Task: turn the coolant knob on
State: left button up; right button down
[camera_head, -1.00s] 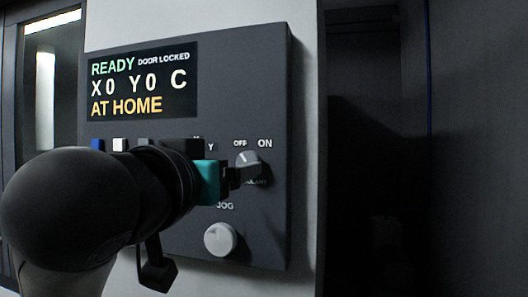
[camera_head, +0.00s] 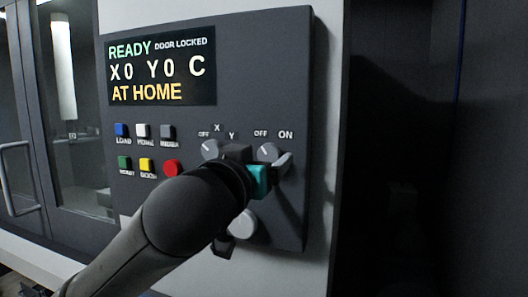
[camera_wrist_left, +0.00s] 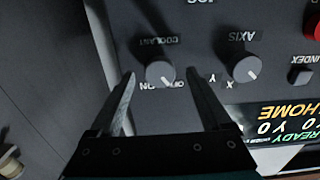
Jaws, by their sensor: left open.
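The coolant knob (camera_head: 268,152) is a grey round knob on the dark control panel, below the OFF and ON labels. It shows upside down in the left wrist view (camera_wrist_left: 160,73), where its white mark points toward the OFF label. My left gripper (camera_head: 284,164) is at the knob in the head view, partly covering its lower side. In the left wrist view my left gripper (camera_wrist_left: 160,76) is open, with one fingertip on each side of the knob. I cannot tell whether either finger touches it. My right gripper is not in view.
The axis knob (camera_head: 209,149) is just left of the coolant knob. The jog knob (camera_head: 242,223) is below, partly behind my arm. Coloured buttons, including a red one (camera_head: 172,168), are at the left under the display (camera_head: 160,68). A dark recess is right of the panel.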

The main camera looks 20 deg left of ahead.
pick_arm(q)
jog(key=shift+w, duration=0.3)
grip_shut()
dwell(0.6)
